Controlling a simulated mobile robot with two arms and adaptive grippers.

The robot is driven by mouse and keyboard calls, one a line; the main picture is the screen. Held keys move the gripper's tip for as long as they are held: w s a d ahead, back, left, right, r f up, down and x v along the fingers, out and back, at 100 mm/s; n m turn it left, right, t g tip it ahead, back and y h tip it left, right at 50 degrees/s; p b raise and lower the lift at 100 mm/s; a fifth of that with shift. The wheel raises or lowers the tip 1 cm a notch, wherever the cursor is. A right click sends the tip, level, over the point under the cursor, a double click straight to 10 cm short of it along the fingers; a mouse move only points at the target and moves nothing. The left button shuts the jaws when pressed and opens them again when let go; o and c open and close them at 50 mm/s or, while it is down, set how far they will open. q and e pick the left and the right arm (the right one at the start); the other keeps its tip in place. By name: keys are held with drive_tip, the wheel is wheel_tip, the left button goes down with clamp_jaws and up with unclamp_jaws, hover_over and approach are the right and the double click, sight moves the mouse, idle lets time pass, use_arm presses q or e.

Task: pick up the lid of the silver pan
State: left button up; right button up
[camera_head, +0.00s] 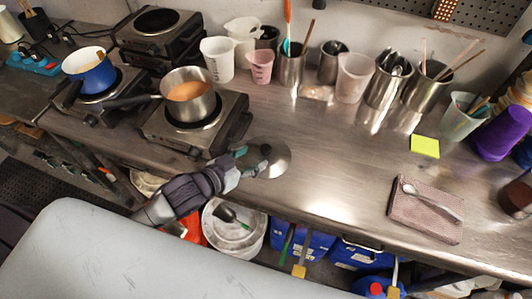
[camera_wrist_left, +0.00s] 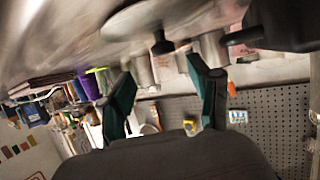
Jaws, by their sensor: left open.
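The silver pan (camera_head: 188,101) stands on a hot plate at the back left and holds an orange-brown liquid. Its round metal lid (camera_head: 275,158) lies on the steel counter to the right of that hot plate, with a dark knob on top. In the left wrist view the lid (camera_wrist_left: 133,18) shows at the top, with its black knob (camera_wrist_left: 161,43) beyond and between the fingertips. My left gripper (camera_head: 250,161) is at the lid's left side, open and empty; its two green-padded fingers show apart in the left wrist view (camera_wrist_left: 160,80). My right gripper is not in view.
A blue pot (camera_head: 92,77) sits on another burner at the far left. White jugs (camera_head: 218,66), a pink cup (camera_head: 260,67) and steel tool holders (camera_head: 385,87) line the back. A yellow note (camera_head: 425,146) and a folded cloth (camera_head: 417,217) with a spoon lie right. The counter around the lid is clear.

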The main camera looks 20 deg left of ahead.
sight(264, 150)
use_arm(q)
drive_tip(key=x, duration=0.2)
drive_tip(key=shift+w+d+f, duration=0.1)
drive_tip(key=shift+w+f, duration=0.05)
drive_tip(key=shift+w, duration=0.15)
drive_tip(key=shift+w+f+p, duration=0.1)
drive_tip(key=shift+w+p, duration=0.2)
drive_tip(key=x, duration=0.1)
drive_tip(key=p+x, duration=0.1)
drive_tip(key=x, duration=0.1)
drive_tip(key=shift+w+f, duration=0.15)
drive_tip(key=shift+w, duration=0.15)
drive_tip(key=shift+w+d+f, duration=0.15)
drive_tip(key=shift+w+f, duration=0.15)
drive_tip(key=shift+w, duration=0.1)
drive_tip(key=shift+s, duration=0.1)
drive_tip(key=shift+c, duration=1.3)
clamp_jaws()
